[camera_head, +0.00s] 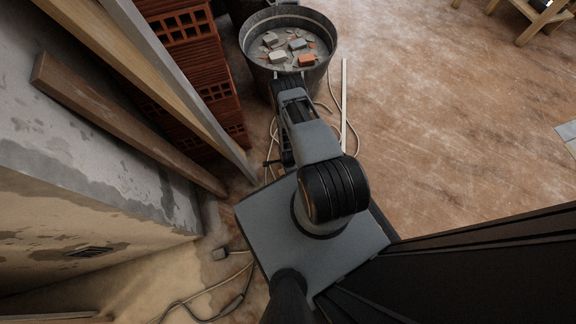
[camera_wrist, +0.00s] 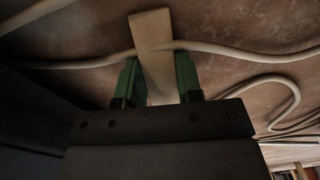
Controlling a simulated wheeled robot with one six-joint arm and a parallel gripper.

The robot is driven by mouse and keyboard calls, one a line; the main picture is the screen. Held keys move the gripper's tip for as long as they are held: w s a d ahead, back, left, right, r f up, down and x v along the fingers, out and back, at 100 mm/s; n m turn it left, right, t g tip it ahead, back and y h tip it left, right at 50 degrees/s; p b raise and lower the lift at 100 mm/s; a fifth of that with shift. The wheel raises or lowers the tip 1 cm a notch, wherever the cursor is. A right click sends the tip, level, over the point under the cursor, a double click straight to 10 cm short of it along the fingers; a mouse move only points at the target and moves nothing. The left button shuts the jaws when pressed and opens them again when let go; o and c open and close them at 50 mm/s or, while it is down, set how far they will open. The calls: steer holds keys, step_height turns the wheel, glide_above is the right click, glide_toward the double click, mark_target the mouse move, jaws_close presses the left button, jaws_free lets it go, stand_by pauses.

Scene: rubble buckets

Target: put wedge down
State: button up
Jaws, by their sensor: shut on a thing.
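The wedge (camera_wrist: 153,52) is a pale wooden piece in the wrist view, at the upper middle. My gripper (camera_wrist: 160,78) has two green fingers, one on each side of the wedge, and is shut on it. The wedge's far end sticks out past the fingertips. A pale cable crosses the view at the wedge; I cannot tell whether they touch. In the head view my arm reaches up towards the bucket, and the fingers and the wedge are hidden.
A metal bucket (camera_head: 246,38) with rubble stands beyond my arm. Red hollow bricks (camera_head: 192,50) are stacked to its left, near leaning planks (camera_head: 120,118). Pale cables (camera_wrist: 237,48) lie on the brown floor (camera_head: 440,110), which is open to the right.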

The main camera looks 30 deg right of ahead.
steer(key=o, duration=0.9)
steer(key=w+a+r+n+t+p, duration=0.1)
steer(key=w+r+n+p, duration=0.4)
steer(key=r, duration=1.6)
steer(key=w+a+r+n, duration=0.1)
steer(key=w+r+n, duration=0.4)
steer(key=r, duration=1.5)
step_height(320, 180, up, 14)
steer(key=s+a+n+t, duration=0.1)
steer(key=s+a+n, duration=0.1)
steer(key=s+n, duration=0.15)
steer(key=s+a+r+n, duration=0.1)
steer(key=s+r+n, duration=0.1)
steer(key=s+r, duration=0.1)
steer(key=s+a+r+n, duration=0.1)
steer(key=s+r+n, duration=0.1)
steer(key=s+r, duration=0.2)
steer(key=s+a+r+n, duration=0.1)
steer(key=s+r+n, duration=0.2)
steer(key=r, duration=0.1)
steer(key=shift+s+r+t, duration=0.1)
steer(key=shift+s+t, duration=0.15)
steer(key=shift+t, duration=0.05)
